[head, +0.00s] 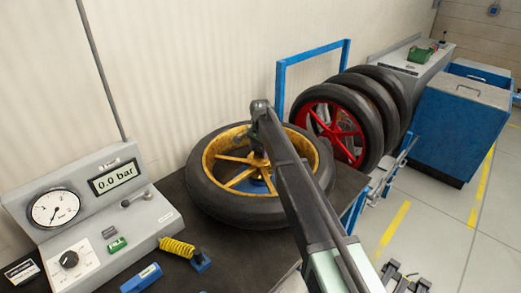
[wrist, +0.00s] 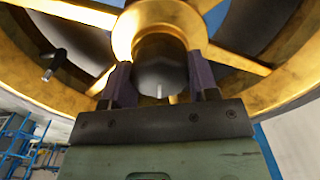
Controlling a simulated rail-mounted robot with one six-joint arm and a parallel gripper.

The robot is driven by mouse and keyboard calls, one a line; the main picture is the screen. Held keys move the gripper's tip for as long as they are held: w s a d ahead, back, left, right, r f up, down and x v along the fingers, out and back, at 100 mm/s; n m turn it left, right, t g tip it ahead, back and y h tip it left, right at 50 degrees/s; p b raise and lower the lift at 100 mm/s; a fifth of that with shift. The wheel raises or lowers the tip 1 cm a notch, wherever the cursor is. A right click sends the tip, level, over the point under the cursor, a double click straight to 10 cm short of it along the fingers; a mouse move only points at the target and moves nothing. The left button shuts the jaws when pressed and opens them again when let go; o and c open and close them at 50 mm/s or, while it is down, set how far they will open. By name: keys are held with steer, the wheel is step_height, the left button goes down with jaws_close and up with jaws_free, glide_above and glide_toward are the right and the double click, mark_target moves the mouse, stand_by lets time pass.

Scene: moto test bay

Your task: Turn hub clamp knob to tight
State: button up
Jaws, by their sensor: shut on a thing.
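A wheel with a black tyre (head: 212,199) and a yellow spoked rim (head: 240,178) lies flat on the dark bench. In the wrist view, the yellow hub (wrist: 126,33) and spokes fill the upper part. The dark round hub clamp knob (wrist: 161,72) sits at the hub, with a small pale mark on its near edge. My gripper (wrist: 159,84) has one purple-grey finger on each side of the knob and is shut on it. In the head view my arm hides the knob and most of the gripper. No tight marking is readable.
A grey gauge console (head: 108,238) reading 0.0 bar stands at the left, with a coiled yellow hose (head: 177,247) beside it. A valve stem (wrist: 53,64) sticks out near the rim. A blue rack (head: 312,55) with spare wheels and a blue cabinet (head: 458,125) stand at the right.

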steer(key=shift+m, duration=1.7)
steer(key=o, duration=0.9)
step_height(320, 180, up, 11)
steer(key=p, duration=1.1)
steer(key=shift+f, duration=0.1)
